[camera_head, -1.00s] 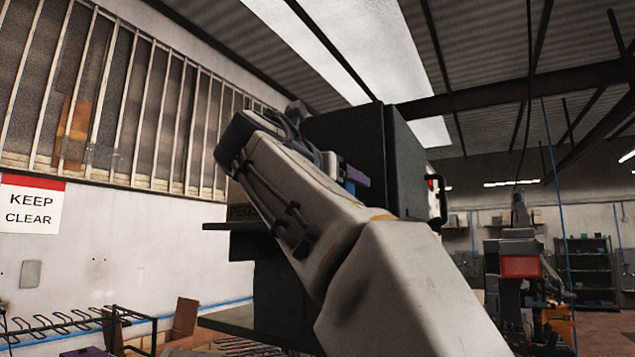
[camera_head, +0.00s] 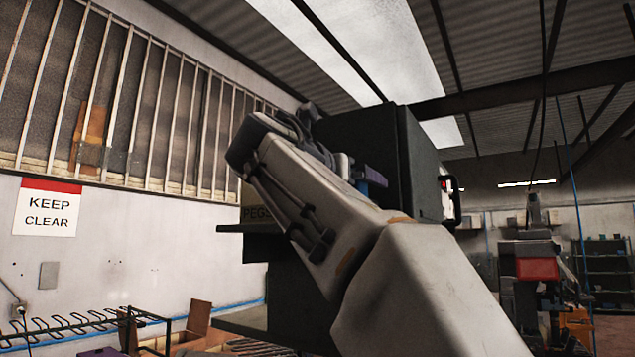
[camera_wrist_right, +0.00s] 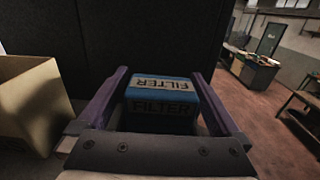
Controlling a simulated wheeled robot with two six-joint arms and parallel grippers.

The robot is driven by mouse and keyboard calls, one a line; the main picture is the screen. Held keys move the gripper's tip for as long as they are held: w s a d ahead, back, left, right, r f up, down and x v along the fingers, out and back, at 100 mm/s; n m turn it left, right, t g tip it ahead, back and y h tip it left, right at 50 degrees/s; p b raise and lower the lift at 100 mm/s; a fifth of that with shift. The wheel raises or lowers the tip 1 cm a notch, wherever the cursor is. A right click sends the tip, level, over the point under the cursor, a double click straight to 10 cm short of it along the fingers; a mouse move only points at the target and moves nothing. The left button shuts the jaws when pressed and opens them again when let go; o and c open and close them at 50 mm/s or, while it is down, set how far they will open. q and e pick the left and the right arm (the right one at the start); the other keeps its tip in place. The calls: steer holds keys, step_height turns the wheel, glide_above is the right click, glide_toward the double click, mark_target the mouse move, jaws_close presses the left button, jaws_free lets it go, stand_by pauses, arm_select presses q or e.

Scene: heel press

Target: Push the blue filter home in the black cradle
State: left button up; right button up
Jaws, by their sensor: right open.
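The blue filter (camera_wrist_right: 162,96), a box with FILTER printed on two faces, shows in the right wrist view. It lies between the two purple fingers of my right gripper (camera_wrist_right: 160,73), which is open with a gap at each side. A dark upright panel (camera_wrist_right: 145,35) stands behind the filter. I cannot make out the black cradle as a separate shape, nor how deep the filter sits. My left gripper is not in view.
A tall black cabinet (camera_head: 420,165) stands behind my arm in the head view, with a dark ledge (camera_head: 243,229) at its left. An open cardboard box (camera_wrist_right: 35,100) is at the left of the wrist view. A wire rack (camera_head: 65,327) is low at the left.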

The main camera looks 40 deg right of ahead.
steer(key=b+v, duration=0.1)
steer(key=v, duration=0.7)
steer(key=shift+s+a+b, duration=0.15)
steer(key=shift+a+b, duration=0.2)
steer(key=shift+a, duration=0.05)
steer(key=shift+s+a, duration=0.3)
steer(key=shift+a, duration=0.25)
steer(key=p+x, duration=0.2)
steer(key=x, duration=0.8)
steer(key=shift+d+r, duration=0.1)
steer(key=shift+d, duration=0.1)
steer(key=shift+w+r, duration=0.1)
steer(key=shift+r, duration=0.05)
